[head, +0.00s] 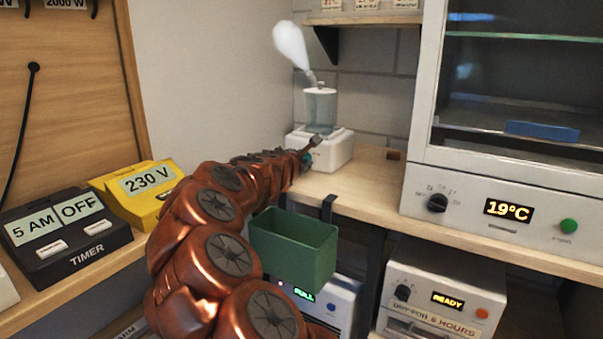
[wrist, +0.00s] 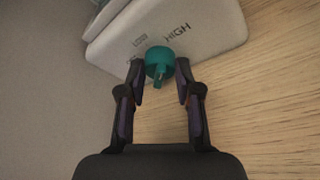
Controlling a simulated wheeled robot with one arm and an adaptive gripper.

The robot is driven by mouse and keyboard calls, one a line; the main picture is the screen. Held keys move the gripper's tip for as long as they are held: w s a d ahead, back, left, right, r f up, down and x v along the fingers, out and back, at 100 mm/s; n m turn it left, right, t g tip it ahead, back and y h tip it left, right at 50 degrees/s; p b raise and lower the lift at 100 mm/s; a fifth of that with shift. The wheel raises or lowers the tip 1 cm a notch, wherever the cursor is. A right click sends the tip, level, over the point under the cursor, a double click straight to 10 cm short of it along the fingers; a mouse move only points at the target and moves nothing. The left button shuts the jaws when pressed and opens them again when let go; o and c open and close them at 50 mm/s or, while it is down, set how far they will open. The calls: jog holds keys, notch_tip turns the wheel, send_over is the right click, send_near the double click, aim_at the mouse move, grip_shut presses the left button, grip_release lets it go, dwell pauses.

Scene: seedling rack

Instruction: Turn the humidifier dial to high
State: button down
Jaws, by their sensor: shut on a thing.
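The humidifier (head: 333,150) is a white box with a clear tank (head: 320,106) on top, on the wooden shelf in the back corner, with white mist rising from it. In the head view my gripper (head: 309,155) is small at the humidifier's front and partly hides the dial.
A green bin (head: 293,250) hangs at the shelf's front edge, close to my arm. A white cabinet (head: 490,205) reading 19°C stands to the right. A yellow 230 V box (head: 145,190) and a black timer (head: 68,235) are on the left. Bare shelf (head: 375,190) lies between humidifier and cabinet.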

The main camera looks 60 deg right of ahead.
jog(key=shift+f+m+t+b, duration=0.1)
jog(key=shift+m+t+b, duration=0.2)
jog(key=shift+m+b, duration=0.65)
jog(key=c, duration=0.8)
grip_release()
jog(key=shift+b, duration=0.3)
jog(key=v, duration=1.2)
